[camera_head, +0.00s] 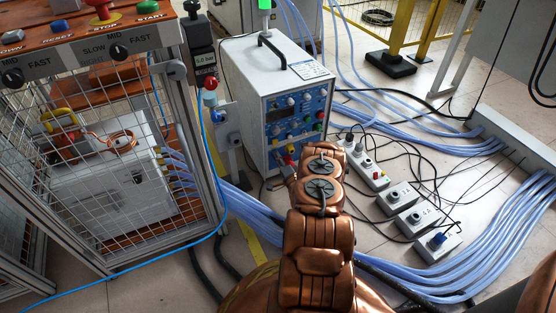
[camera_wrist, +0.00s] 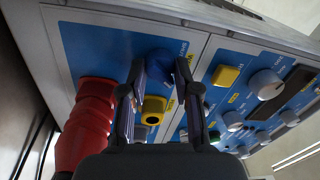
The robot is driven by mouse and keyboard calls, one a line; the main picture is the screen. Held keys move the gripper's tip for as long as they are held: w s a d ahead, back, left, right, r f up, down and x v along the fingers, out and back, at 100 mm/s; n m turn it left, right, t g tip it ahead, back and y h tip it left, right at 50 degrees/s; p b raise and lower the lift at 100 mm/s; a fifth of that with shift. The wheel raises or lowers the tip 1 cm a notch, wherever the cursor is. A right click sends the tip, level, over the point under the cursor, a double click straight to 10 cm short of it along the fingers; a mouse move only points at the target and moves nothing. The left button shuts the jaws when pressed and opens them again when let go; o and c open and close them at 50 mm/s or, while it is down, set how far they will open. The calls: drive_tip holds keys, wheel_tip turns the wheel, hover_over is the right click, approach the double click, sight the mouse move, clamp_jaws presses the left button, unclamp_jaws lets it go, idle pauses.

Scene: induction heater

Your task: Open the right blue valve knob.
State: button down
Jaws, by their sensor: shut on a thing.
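A dark blue knob (camera_wrist: 162,66) sits on the blue panel (camera_wrist: 95,55) in the wrist view. My gripper (camera_wrist: 160,72) has one finger on each side of it and is shut on it. The fingers partly cover the knob, so how far it is turned cannot be told. In the head view the panel (camera_head: 297,125) is on the front of the white heater cabinet (camera_head: 262,75). My copper-coloured arm hides the gripper and the held knob there.
A red hose fitting (camera_wrist: 95,105) is left of my fingers, and a yellow-ringed port (camera_wrist: 154,106) lies just below the knob. A mesh cage (camera_head: 110,170) stands left of the cabinet. Pale blue hoses (camera_head: 440,285) and grey socket boxes (camera_head: 410,215) cover the floor at right.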

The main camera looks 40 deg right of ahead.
drive_tip(key=shift+a+f+m, duration=0.1)
drive_tip(key=shift+a+m, duration=0.05)
drive_tip(key=shift+m, duration=0.75)
drive_tip(key=c, duration=0.8)
unclamp_jaws()
drive_tip(key=v, duration=1.2)
